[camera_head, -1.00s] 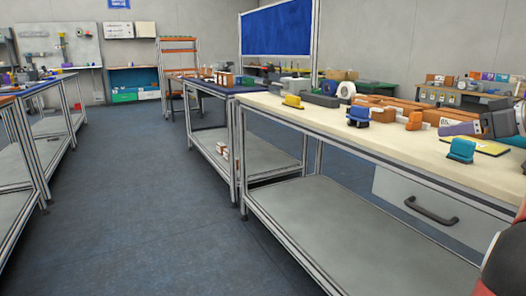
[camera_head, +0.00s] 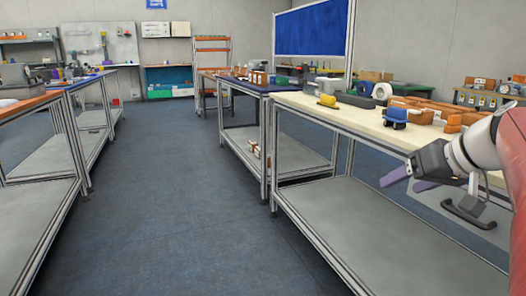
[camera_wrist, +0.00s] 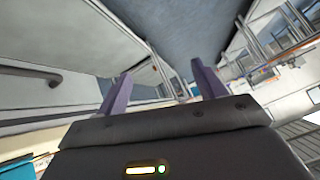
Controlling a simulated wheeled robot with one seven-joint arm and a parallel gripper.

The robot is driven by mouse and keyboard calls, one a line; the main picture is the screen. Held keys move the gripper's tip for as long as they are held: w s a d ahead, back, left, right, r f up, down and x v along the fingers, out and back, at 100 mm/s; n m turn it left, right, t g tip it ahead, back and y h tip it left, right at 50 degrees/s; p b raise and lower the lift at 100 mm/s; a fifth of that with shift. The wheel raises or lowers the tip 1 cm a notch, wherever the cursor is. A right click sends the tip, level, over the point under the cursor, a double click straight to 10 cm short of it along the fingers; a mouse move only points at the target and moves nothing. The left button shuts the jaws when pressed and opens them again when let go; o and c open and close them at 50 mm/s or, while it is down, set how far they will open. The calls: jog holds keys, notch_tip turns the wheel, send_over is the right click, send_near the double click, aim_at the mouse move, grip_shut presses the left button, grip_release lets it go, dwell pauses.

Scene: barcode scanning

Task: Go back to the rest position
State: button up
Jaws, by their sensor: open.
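My gripper (camera_head: 410,181) shows at the right in the head view, in front of the near workbench's front edge and drawer handle. Its two purple fingers point left and are apart, with nothing between them. In the wrist view my gripper (camera_wrist: 160,82) also shows open and empty, with the floor and bench frames beyond it. The near workbench (camera_head: 330,110) has a pale top. A blue item (camera_head: 394,118) and a yellow item (camera_head: 327,101) stand on it, clear of my gripper. My arm hides the right part of the bench top.
A drawer handle (camera_head: 468,212) lies just below my gripper. The lower shelf (camera_head: 385,235) of the bench is empty. A blue-topped bench (camera_head: 235,82) stands behind it. Another row of benches (camera_head: 85,80) is at the left. The floor aisle (camera_head: 170,200) between is clear.

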jog(key=s+a+f+g+h, duration=0.1)
jog(key=s+a+f+h, duration=0.1)
jog(key=s+a+f, duration=0.5)
jog(key=s+a+f+g+h, duration=0.1)
jog(key=s+a+f, duration=0.7)
jog(key=s+f, duration=0.2)
notch_tip(320, 180, down, 3)
jog(key=shift+r+m+g+h, duration=0.2)
jog(key=shift+m+g+h, duration=0.1)
jog(key=shift+g+h, duration=0.1)
